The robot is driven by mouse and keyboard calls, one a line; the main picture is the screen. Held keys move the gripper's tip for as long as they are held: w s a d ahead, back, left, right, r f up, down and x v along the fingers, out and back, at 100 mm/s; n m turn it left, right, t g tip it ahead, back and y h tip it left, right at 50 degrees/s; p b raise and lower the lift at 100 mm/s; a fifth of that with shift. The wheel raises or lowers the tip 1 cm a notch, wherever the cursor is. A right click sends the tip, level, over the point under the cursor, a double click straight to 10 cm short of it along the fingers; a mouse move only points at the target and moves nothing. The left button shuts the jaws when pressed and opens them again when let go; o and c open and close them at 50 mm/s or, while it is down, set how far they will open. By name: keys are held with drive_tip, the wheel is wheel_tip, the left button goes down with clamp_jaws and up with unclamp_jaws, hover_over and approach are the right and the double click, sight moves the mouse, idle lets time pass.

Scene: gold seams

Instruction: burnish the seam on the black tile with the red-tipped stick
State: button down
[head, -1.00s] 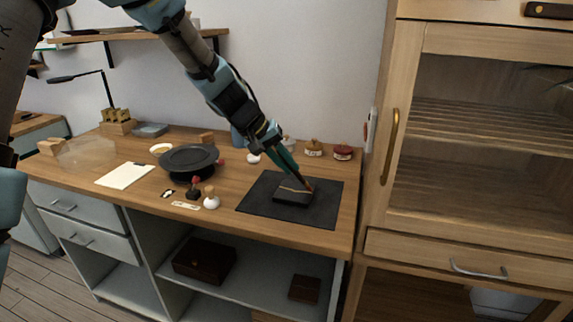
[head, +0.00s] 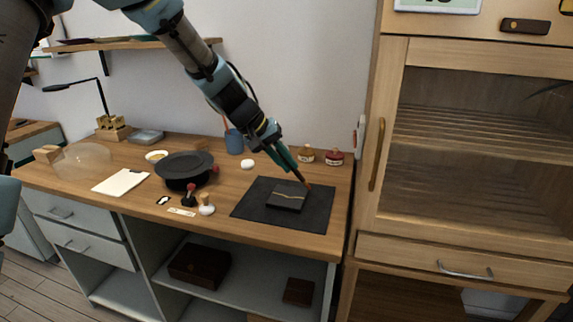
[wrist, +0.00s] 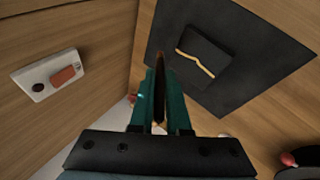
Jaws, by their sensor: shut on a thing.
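The black tile (head: 285,204) lies on a dark mat (head: 250,207), with a wavy gold seam (head: 290,194) across its top. Tile (wrist: 210,44) and seam (wrist: 194,62) also show in the wrist view, ahead of the fingers and to the right. My gripper (head: 294,168) points down at the mat's far right. It is shut on a slim brown stick (wrist: 158,92). The stick's orange-brown end (head: 308,187) is just right of the tile, apart from the seam. I cannot tell whether it touches the mat or whether its tip is red.
Two small jars (head: 334,158) stand behind the mat. A dark plate (head: 184,165), a red-topped piece (head: 189,196), a white-based piece (head: 206,206) and a white sheet (head: 120,181) are to the left. A wooden cabinet (head: 392,60) rises close on the right. The mat's front is clear.

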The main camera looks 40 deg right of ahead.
drive_tip(key=shift+r+p, duration=1.55)
drive_tip(key=shift+r, duration=0.85)
drive_tip(key=shift+r+p, duration=1.4)
drive_tip(key=shift+r, duration=0.85)
